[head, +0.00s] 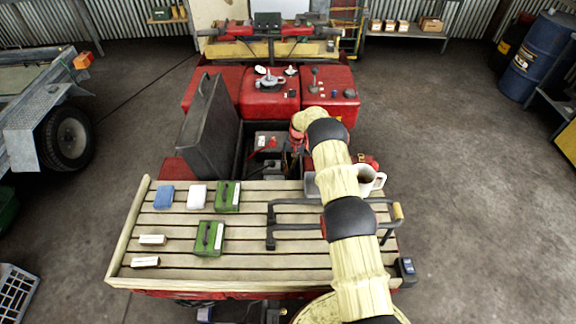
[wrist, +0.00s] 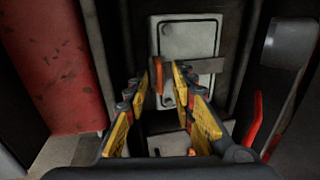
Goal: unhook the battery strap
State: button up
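In the wrist view a pale grey plate (wrist: 187,40) with rounded corners lies down in the bay. A dark grey flat band (wrist: 207,66) crosses its lower right part; it looks like the battery strap. My gripper (wrist: 168,78) has yellow fingers parted, with a gap between the tips. The tips are over the plate's lower edge, beside the band's left end. Whether they touch the band I cannot tell, and I make out no hook clearly. In the head view the battery (head: 270,142) sits in the open bay, and my arm hides the gripper's tips.
A raised black seat (head: 208,130) stands left of the bay.

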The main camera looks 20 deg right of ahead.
jog(key=shift+c, duration=1.2)
grip_shut()
